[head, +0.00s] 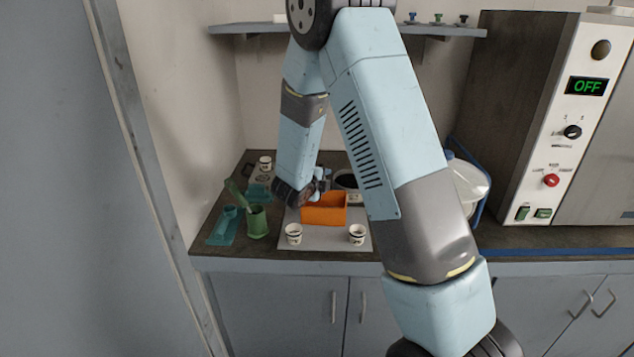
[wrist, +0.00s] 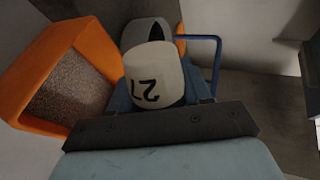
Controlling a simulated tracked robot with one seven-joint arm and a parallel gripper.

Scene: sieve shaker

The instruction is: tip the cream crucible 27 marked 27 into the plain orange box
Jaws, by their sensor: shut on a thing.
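The cream crucible 27 (wrist: 153,75) is between the fingers of my gripper (wrist: 155,95) in the wrist view. Its black 27 appears upside down there. Whether anything is inside it is hidden. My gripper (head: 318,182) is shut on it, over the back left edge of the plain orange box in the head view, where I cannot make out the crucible. The orange box (head: 325,212) sits on a pale grey mat. In the wrist view the box (wrist: 40,62) is left of the crucible, with a speckled brown surface inside its rim.
Two white crucibles stand on the mat's front, left (head: 293,236) and right (head: 357,237); another (head: 265,163) is at the back. A green cup (head: 257,224) and teal tray (head: 223,228) lie left. A dark-filled dish (head: 346,180) is behind the box. A control panel (head: 575,130) stands right.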

